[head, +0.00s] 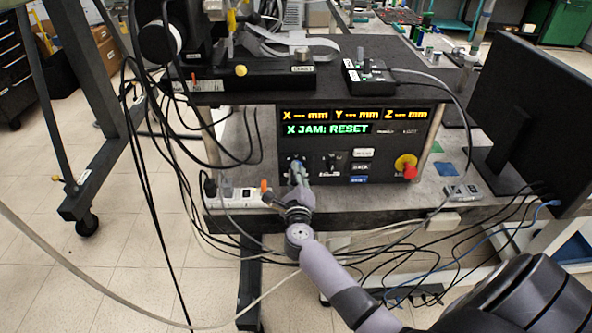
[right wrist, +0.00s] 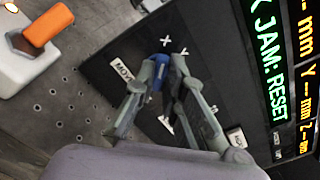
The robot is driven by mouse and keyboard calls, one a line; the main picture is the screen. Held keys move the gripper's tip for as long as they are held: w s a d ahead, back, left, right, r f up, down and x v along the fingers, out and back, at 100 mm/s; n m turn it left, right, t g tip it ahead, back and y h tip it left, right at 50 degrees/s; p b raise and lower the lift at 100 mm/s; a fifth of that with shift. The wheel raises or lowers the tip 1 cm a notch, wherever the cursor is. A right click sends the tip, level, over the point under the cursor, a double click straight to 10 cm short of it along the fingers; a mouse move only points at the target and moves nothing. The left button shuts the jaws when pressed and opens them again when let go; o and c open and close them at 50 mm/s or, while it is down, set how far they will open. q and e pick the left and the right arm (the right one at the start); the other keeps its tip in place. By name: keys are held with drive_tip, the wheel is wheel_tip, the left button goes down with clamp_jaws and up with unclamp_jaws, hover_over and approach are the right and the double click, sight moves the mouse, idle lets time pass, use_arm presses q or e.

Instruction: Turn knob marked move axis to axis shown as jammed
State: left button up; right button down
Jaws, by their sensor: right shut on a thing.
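The black control panel (head: 375,170) faces me. Its green display (head: 327,129) reads "X JAM: RESET". In the right wrist view, a label partly reading "MOV" (right wrist: 122,72) sits beside the move axis knob (right wrist: 159,66), with white X and Y marks just beyond it. My right gripper (right wrist: 172,64) is shut on that knob, whose body is largely hidden between the fingers, so its pointing direction is unclear. In the head view my right gripper (head: 298,171) reaches the panel's lower left. My left gripper is not in view.
A second dark knob (head: 333,160) is right of my gripper. A red emergency button (head: 409,170) on yellow is at the panel's right. A white power strip (head: 240,196) with an orange switch lies on the left. Cables hang below, and a monitor (head: 535,115) stands right.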

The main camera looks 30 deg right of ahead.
idle(0.5)
drive_tip(key=c, duration=1.7)
unclamp_jaws()
drive_tip(key=shift+o, duration=0.2)
drive_tip(key=v, duration=1.2)
